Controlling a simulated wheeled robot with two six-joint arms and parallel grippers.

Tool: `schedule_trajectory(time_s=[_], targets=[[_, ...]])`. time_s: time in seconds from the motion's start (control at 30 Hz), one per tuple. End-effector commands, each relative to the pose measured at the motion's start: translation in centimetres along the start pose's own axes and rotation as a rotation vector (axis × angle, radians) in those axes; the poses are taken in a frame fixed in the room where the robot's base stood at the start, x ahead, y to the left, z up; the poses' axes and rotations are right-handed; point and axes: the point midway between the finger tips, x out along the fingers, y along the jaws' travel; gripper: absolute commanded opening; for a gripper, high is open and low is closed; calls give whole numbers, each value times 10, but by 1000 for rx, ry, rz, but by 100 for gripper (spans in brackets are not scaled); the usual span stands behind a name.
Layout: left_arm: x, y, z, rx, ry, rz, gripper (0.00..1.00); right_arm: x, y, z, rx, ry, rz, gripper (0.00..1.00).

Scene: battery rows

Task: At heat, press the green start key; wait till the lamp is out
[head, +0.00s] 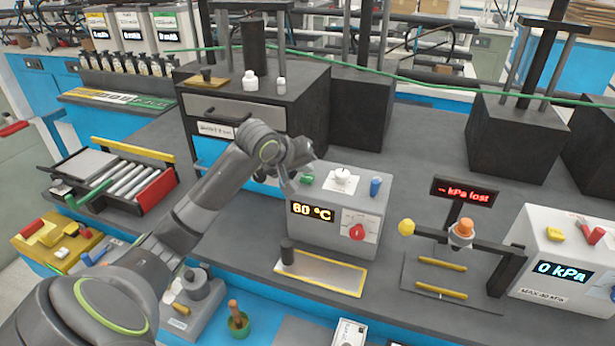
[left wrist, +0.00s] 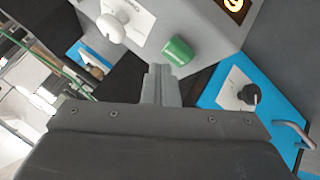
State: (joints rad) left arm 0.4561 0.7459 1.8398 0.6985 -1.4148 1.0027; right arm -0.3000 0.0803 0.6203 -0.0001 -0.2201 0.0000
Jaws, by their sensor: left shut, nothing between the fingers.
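The heat unit is a light grey box (head: 330,237) on the bench, with a lit display (head: 312,211) that seems to read 60 °C. On its top are a green key (head: 307,179), a white knob (head: 342,175) on a label plate, and a blue peg (head: 375,187). A red dial (head: 357,232) is on its front. My left gripper (head: 289,188) is shut and empty, close beside the green key. In the left wrist view, the shut fingertips (left wrist: 160,70) are beside the green key (left wrist: 179,51); I cannot tell whether they touch. I cannot make out which part is the lamp.
A yellow-edged plate (head: 320,272) with a dark peg lies before the heat unit. To its right stand a pressure stand with a red-lettered sign (head: 462,191) and a white unit (head: 565,262) reading 0 kPa. A dark drawer cabinet (head: 255,105) stands behind my left forearm.

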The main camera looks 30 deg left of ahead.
Motion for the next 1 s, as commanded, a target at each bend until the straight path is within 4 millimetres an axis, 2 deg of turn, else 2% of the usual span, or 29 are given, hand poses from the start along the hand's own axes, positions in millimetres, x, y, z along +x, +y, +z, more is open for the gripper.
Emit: schedule_trajectory(time_s=[0.13,1.0], targets=[[3,-2,2,-1,-1,0,0,-6,0,0,0,0,0,36],[8,-6,6,-1,-1,0,0,-7,0,0,0,-1,0,36]])
